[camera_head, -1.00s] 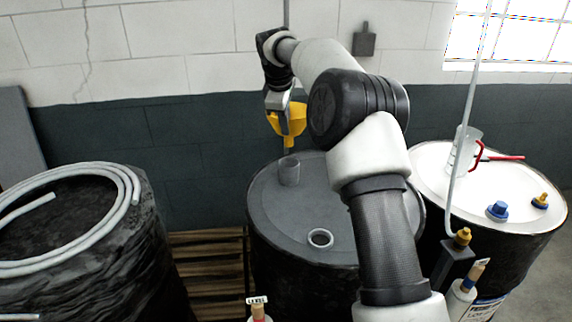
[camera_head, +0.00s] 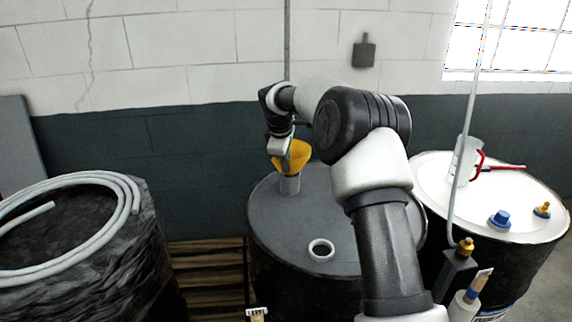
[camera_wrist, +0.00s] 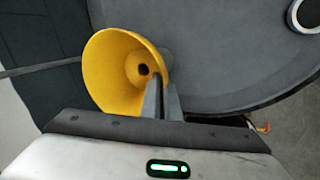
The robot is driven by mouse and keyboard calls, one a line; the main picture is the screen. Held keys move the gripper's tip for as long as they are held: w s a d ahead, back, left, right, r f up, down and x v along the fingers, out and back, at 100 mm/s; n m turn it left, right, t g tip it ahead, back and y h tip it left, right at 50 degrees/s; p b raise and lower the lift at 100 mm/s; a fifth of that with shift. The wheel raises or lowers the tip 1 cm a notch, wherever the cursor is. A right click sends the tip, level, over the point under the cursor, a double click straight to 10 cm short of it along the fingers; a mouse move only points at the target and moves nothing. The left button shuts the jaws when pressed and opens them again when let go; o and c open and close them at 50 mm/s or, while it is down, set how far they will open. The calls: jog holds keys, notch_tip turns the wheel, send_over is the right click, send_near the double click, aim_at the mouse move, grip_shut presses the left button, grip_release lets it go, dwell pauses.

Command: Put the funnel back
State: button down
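The yellow funnel (camera_head: 296,158) sits with its wide mouth up at the top of a short grey upright tube (camera_head: 290,185) on the dark grey drum lid. Its spout is hidden, apparently inside the tube. My gripper (camera_head: 281,149) is at the funnel's left side, shut on its wall. The wrist view also shows the funnel (camera_wrist: 103,72), with the fingers (camera_wrist: 161,98) close together at its rim, one inside and one outside. I cannot tell if the funnel rests fully on the tube.
The drum lid (camera_head: 350,235) also has an open ring-shaped port (camera_head: 321,250). A white-topped drum (camera_head: 440,190) with a jug (camera_head: 466,160) and caps stands at right. A black drum with a coiled hose (camera_head: 125,190) stands at left. The wall is close behind.

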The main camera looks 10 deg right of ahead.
jog(key=shift+f, duration=0.1)
jog(key=shift+f, duration=0.5)
jog(key=c, duration=2)
grip_release()
